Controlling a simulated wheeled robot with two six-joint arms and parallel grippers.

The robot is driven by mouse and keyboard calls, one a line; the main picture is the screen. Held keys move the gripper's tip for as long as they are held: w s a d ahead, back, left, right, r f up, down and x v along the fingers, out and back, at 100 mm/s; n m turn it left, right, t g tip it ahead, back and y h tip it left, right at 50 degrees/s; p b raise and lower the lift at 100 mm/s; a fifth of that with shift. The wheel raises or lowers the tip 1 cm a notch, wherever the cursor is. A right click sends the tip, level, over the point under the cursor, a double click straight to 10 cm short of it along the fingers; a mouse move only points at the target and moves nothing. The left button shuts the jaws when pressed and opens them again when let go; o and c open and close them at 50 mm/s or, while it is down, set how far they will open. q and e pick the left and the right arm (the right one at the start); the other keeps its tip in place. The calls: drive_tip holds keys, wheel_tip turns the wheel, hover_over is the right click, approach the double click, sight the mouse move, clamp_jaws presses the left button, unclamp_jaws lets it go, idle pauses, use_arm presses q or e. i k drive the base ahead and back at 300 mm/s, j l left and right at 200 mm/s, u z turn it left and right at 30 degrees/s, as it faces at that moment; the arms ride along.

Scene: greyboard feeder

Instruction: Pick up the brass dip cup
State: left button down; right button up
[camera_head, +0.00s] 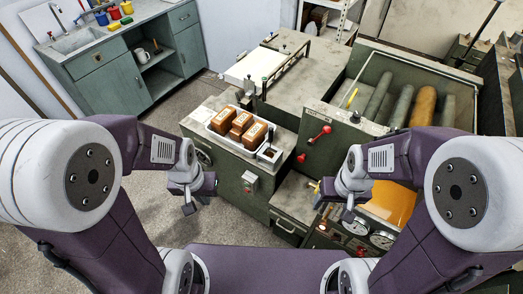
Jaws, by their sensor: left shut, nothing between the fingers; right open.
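I cannot surely pick out a brass dip cup in the head view. A small dark square container (269,153) with something light at its middle sits at the near right end of a white tray (218,133) on the green machine; its contents are too small to tell. My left gripper (198,205) is shut and empty, in front of and left of the tray, apart from it. My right gripper (334,212) is open and empty, in front of the machine's right part, to the right of the tray.
Brown labelled blocks (241,121) fill the tray. Rollers (424,105) and an orange sheet (391,203) lie farther right. A sink cabinet (110,75) with coloured cups stands back left. The floor (150,215) at left is clear.

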sight(270, 155)
drive_tip(key=k+z, duration=0.15)
drive_tip(key=z, duration=1.35)
drive_tip(key=i+j+u, duration=0.1)
drive_tip(key=u, duration=1.4)
drive_tip(key=i+j+u, duration=0.3)
drive_tip(key=i+u, duration=0.35)
